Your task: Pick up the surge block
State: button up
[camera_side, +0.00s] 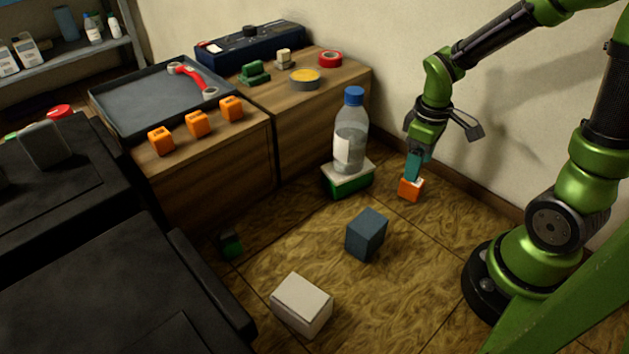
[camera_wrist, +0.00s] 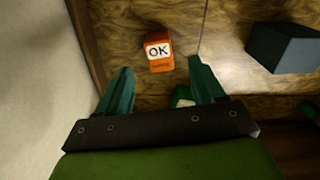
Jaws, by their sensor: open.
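An orange block (camera_side: 410,189) sits on the floor near the wall, directly below my gripper (camera_side: 413,175) in the side view. In the wrist view the orange block (camera_wrist: 159,65) shows a white "OK" label and smaller print that I cannot read. No label I can read says which block is the surge block. My gripper (camera_wrist: 161,66) has its two teal fingers apart, pointing down. The block shows between and just beyond the fingertips, and nothing is held. I cannot tell whether a finger touches it.
A bottle (camera_side: 350,134) stands on a green-and-white block (camera_side: 350,184) left of my gripper. A blue-grey block (camera_side: 367,233) and a white box (camera_side: 302,304) lie on open floor. Several orange blocks (camera_side: 197,123) line the wooden cabinet beside a dark tray (camera_side: 115,93). The wall is close behind.

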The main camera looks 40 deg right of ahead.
aim_at(412, 184)
notch_tip(412, 184, down, 7)
jog(key=shift+w+f, duration=0.1)
jog(key=shift+f, duration=0.05)
dwell(0.4)
jog(key=c, duration=1.1)
